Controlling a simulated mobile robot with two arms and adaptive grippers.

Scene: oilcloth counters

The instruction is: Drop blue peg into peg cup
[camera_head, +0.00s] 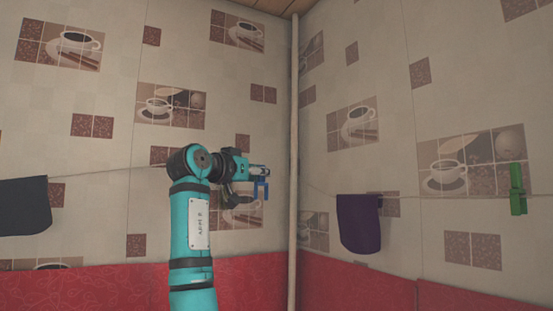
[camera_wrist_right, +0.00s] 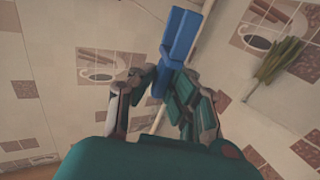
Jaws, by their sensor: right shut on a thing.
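The blue peg (camera_head: 261,187) is held at the tips of my right gripper (camera_head: 246,176), raised in front of the wall near the room corner. In the right wrist view the blue peg (camera_wrist_right: 181,38) sticks out beyond the fingers of my right gripper (camera_wrist_right: 163,83), which are shut on it. No peg cup shows in either view. My left gripper is not in view.
A thin line runs along both walls. A dark cloth (camera_head: 24,206), a purple cloth (camera_head: 360,224) and a green peg (camera_head: 517,188) are on it. A pale vertical pole (camera_head: 293,160) stands in the corner. Something green and leafy (camera_wrist_right: 282,58) shows in the wrist view.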

